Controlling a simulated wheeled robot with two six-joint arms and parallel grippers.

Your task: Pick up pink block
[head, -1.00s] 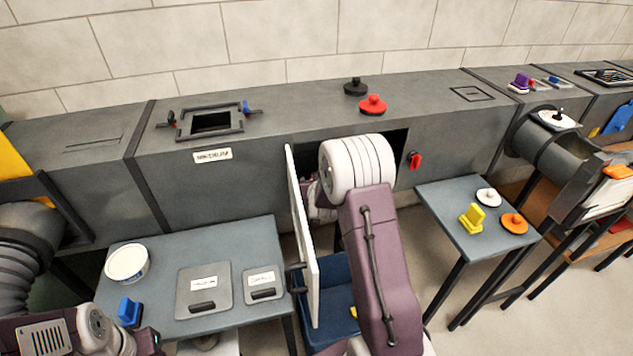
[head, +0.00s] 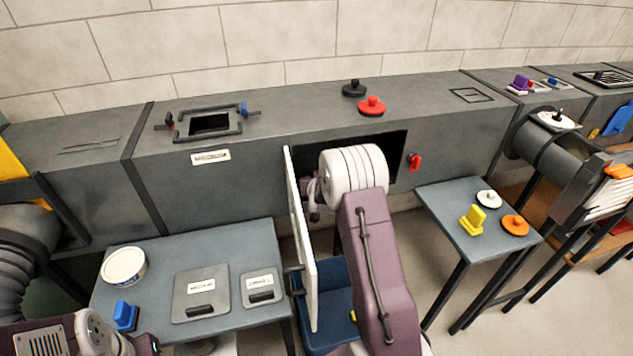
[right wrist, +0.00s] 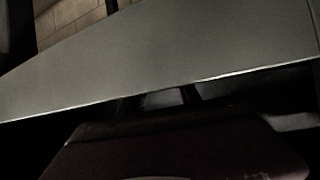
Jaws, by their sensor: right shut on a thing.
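No pink block can be made out in either view. My right arm reaches to the open hatch in the duct front, and its hand (head: 317,193) shows partly between the white door panel (head: 302,240) and my white wrist. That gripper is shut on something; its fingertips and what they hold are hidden. The right wrist view is dark: a grey panel (right wrist: 170,65) crosses it and a dark maroon shape fills the bottom. My left gripper (head: 148,343) shows partly at the lower left edge, near a blue brush block (head: 125,314); its jaws are unclear.
The left table (head: 155,270) holds a white round tub (head: 124,266) and two grey plates. A blue bin (head: 335,280) stands below the hatch. The right table (head: 445,205) holds yellow, white and orange pieces. Red (head: 371,105) and black (head: 354,88) knobs stand on the duct.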

